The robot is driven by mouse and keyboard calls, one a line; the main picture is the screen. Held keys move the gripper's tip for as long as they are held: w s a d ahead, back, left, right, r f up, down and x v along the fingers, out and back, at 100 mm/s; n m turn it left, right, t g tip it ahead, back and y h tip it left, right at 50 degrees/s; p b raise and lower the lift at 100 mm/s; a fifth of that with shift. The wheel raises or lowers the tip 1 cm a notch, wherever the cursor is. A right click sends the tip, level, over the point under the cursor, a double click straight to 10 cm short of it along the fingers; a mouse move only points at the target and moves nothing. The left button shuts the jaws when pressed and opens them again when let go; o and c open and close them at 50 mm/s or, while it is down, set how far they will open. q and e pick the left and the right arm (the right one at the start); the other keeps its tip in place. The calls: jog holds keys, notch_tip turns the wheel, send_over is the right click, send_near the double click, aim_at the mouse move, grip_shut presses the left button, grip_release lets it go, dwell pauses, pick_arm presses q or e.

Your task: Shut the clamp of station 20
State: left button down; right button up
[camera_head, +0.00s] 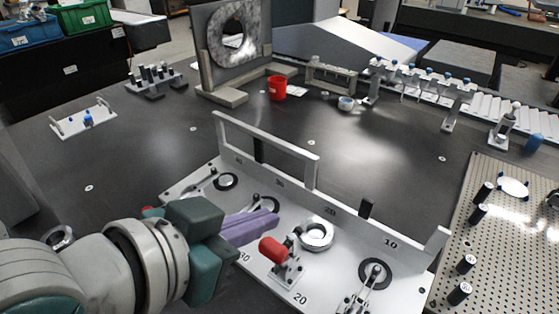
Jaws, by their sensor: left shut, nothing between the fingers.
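The station 20 clamp (287,272) is on the pale fixture plate (325,285), just above its printed "20" label. Its red handle (272,251) sticks up and leans to the left. A metal ring (316,236) lies just beyond the clamp to the right. My left gripper (274,222) comes in from the left with its purple fingers shut and empty. In the picture its fingertips are just above the red handle; I cannot tell the gap in depth. The fingers partly hide a neighbouring clamp. My right gripper is not in view.
The station 10 clamp (373,275) is to the right, and another clamp (222,181) is at the far left of the plate. An upright rail (265,148) runs behind the stations. A perforated board (500,250) with black pegs is at right.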

aim_at(274, 245)
pick_arm(q)
jog(key=w+f, duration=0.1)
jog(key=w+d+f+b, duration=0.1)
jog(key=f, duration=0.1)
jog(key=w+d+f, duration=0.1)
jog(key=f, duration=0.1)
jog(key=shift+f+b, duration=0.25)
jog(key=shift+b, duration=0.15)
jog(key=shift+s+a+f, duration=0.2)
jog(key=shift+s+f, duration=0.1)
jog(key=shift+s, duration=0.05)
